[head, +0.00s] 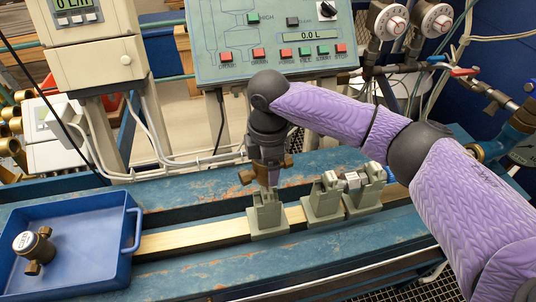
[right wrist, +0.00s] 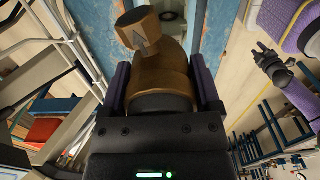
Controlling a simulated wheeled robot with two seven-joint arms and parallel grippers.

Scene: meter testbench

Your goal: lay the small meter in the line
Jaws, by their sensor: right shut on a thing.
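My right gripper (head: 268,182) points down above the line on the bench. It is shut on a brass meter (right wrist: 160,70), which shows between the fingers in the right wrist view with a dark arrow on its brass end. In the head view its brass ends show on both sides of the gripper, just above the left grey-green holder (head: 267,222). I cannot tell whether it touches the holder.
Two more grey-green holders (head: 322,204) stand to the right on the line, with a silvery fitting (head: 348,181) between them. The blue tray (head: 110,276) sits at the left end of the wooden strip (head: 195,236). A control panel (head: 275,68) with buttons stands behind the bench.

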